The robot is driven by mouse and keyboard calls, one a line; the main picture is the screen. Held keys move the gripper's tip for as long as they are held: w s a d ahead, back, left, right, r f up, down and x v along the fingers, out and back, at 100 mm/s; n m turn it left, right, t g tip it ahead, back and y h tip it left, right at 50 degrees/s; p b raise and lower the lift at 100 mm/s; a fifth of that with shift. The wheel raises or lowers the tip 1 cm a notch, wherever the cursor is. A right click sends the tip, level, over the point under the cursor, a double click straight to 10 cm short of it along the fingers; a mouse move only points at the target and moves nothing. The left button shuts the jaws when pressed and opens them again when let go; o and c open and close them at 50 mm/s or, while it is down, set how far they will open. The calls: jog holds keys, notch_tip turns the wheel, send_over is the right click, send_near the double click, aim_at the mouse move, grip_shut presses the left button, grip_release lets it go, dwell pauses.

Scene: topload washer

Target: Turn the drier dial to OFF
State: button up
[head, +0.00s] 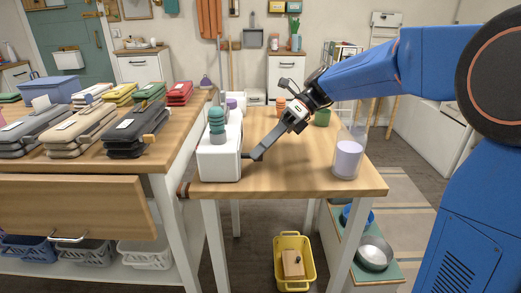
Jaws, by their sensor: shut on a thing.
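A white box-shaped unit (220,163) stands at the left front of the wooden table, with a stacked teal and grey piece (217,125) on its top. I cannot make out a drier dial or an OFF mark. My gripper (252,156) reaches in from the upper right, its dark fingers against or very close to the unit's right side. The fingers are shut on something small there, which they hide. Whether it is the dial cannot be told from this view.
A jar with pale lilac contents (348,158) stands at the table's right. Orange (280,106) and green (322,117) items stand farther back. A counter with several folded bundles lies left. A yellow basket (294,263) is on the floor. The table's middle is clear.

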jog(key=n+t, duration=0.1)
jog(key=t, duration=0.2)
jog(key=shift+s+r+n+h, duration=0.2)
jog(key=shift+s+n+h, duration=0.1)
jog(key=shift+s+n, duration=0.1)
jog(key=shift+s+n+t, duration=0.1)
jog(key=shift+n+t, duration=0.5)
jog(key=shift+t, duration=0.5)
jog(key=n+t, duration=0.1)
jog(key=t, duration=0.1)
jog(key=s+n+t, duration=0.1)
jog(key=t, duration=0.1)
jog(key=shift+f+n+t, duration=0.1)
jog(key=shift+n+t, duration=0.2)
jog(key=shift+t, duration=0.1)
jog(key=n+t, duration=0.1)
jog(key=t, duration=0.2)
jog(key=shift+s+f+n, duration=0.15)
jog(key=shift+f+n, duration=0.1)
jog(key=shift+n, duration=0.15)
jog(key=shift+s+f+n+t+y, duration=0.1)
jog(key=shift+f+n+t+y, duration=0.15)
jog(key=shift+n+t+y, duration=0.65)
jog(key=shift+n+t, duration=0.3)
jog(key=shift+t, duration=0.4)
